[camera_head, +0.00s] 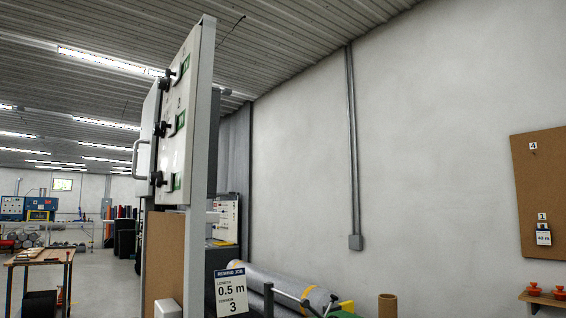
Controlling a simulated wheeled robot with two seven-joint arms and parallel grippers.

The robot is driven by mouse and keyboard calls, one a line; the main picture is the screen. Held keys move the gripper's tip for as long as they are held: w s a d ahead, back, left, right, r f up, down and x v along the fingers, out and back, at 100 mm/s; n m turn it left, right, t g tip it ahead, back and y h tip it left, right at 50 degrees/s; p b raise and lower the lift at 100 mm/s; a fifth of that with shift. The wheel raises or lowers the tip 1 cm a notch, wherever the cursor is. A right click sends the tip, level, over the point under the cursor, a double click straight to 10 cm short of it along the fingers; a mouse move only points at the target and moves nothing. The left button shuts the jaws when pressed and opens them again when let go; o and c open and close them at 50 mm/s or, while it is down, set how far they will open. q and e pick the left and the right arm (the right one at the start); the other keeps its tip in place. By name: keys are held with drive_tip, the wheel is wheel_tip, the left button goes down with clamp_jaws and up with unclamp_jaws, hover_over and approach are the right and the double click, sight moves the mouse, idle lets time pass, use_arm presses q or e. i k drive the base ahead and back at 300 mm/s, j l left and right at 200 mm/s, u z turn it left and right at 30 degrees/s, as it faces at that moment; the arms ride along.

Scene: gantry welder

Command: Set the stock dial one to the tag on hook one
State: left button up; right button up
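A pale upright panel (200,110), seen nearly edge-on, carries three black dials in a column: top (170,74), middle (161,129) and bottom (158,179). Each has a green patch beside it. A "2" shows above the middle dial; the top dial's number is too small to read, and the dial settings cannot be read from this angle. A brown board (540,180) on the right wall has a hook label "1" with a white and dark tag (543,236) under it. The tag seems to read "60 m", but is small. Neither gripper is in view.
A "REWIND JOB" sign (231,290) reading 0.5 m and 3 stands at bottom centre, near grey rolls (280,285). A small shelf (545,299) with orange knobs is at bottom right. A wooden table (42,257) stands far left. Open floor lies beside it.

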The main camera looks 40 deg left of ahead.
sight(164, 83)
drive_tip(key=u, duration=2)
